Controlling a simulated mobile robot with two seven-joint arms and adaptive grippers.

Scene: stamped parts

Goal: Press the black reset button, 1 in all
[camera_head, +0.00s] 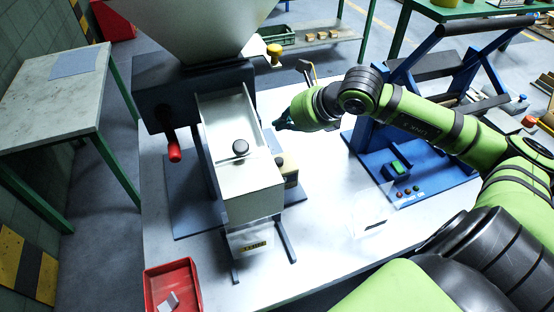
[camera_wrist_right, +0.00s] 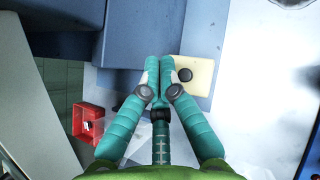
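A small cream box (camera_wrist_right: 203,78) with a round black button (camera_wrist_right: 185,75) on top shows in the right wrist view. The same cream box (camera_head: 290,167) is partly seen in the head view, beside the white chute. My right gripper (camera_wrist_right: 160,62) is shut and empty. In the wrist view its fingertips lie just left of the black button and overlap the box's left edge; whether they touch it I cannot tell. In the head view the right gripper (camera_head: 278,125) is above and behind the box. My left gripper is not in view.
A red-handled lever (camera_head: 174,152) is further left. A blue press frame (camera_head: 400,165) with a green button (camera_head: 398,167) stands right. A red tray (camera_head: 172,285) sits front left.

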